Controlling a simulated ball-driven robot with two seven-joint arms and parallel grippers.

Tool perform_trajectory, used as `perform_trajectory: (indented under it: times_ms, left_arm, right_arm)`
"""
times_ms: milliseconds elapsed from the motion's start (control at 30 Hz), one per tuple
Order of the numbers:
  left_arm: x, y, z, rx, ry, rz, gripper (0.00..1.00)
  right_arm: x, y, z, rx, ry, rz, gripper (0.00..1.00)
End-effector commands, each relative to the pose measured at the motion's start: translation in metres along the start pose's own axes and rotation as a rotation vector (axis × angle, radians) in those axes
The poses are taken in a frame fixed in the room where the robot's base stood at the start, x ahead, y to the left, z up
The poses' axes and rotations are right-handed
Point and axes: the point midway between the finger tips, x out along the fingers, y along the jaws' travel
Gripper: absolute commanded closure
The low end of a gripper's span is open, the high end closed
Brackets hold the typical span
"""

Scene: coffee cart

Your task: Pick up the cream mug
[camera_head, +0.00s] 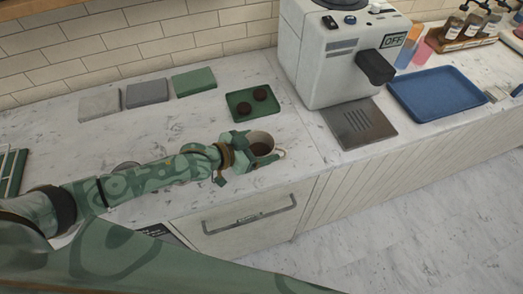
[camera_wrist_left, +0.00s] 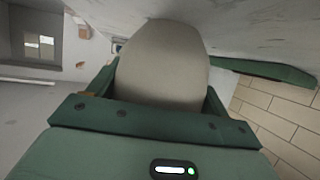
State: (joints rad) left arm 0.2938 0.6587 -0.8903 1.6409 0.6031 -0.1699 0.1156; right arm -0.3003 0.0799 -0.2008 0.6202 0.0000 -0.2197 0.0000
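The cream mug (camera_head: 263,138) stands upright near the front edge of the marble counter, its opening up and its handle to the right in the head view. My left gripper (camera_head: 249,152) reaches it from the left, with a finger on either side of its body. In the left wrist view the mug (camera_wrist_left: 160,62) fills the space between the fingers, which appear to touch both its sides. Whether its base rests on the counter is hidden. My right gripper is not in view.
A green tray (camera_head: 240,110) with two dark round items lies behind the mug. A white coffee machine (camera_head: 325,60) with a metal drip plate (camera_head: 358,124) and a blue tray (camera_head: 437,98) are to the right. Grey (camera_head: 147,92) and green (camera_head: 194,81) slabs lie along the wall.

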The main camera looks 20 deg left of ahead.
Motion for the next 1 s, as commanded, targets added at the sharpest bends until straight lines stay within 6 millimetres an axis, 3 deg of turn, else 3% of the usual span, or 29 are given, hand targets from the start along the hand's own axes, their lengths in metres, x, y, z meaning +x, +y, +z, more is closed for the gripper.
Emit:
perform_trajectory:
  times_ms: [67,367,600,867,1000]
  left_arm:
    - [0.000,0.000,0.000,0.000,0.000,0.000,0.54]
    - [-0.001,0.000,-0.003,0.000,0.003,0.000,0.54]
    - [-0.013,0.000,-0.031,0.000,0.005,0.001,0.54]
    - [-0.087,0.006,-0.071,0.003,0.000,0.002,0.54]
    - [-0.130,0.011,-0.066,0.000,-0.005,0.002,0.54]
  right_arm:
    - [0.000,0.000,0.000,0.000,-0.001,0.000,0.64]
    - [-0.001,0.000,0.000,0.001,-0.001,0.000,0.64]
    - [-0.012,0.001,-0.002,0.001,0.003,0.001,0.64]
    - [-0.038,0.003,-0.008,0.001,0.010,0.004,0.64]
    - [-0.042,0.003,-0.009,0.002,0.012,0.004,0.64]
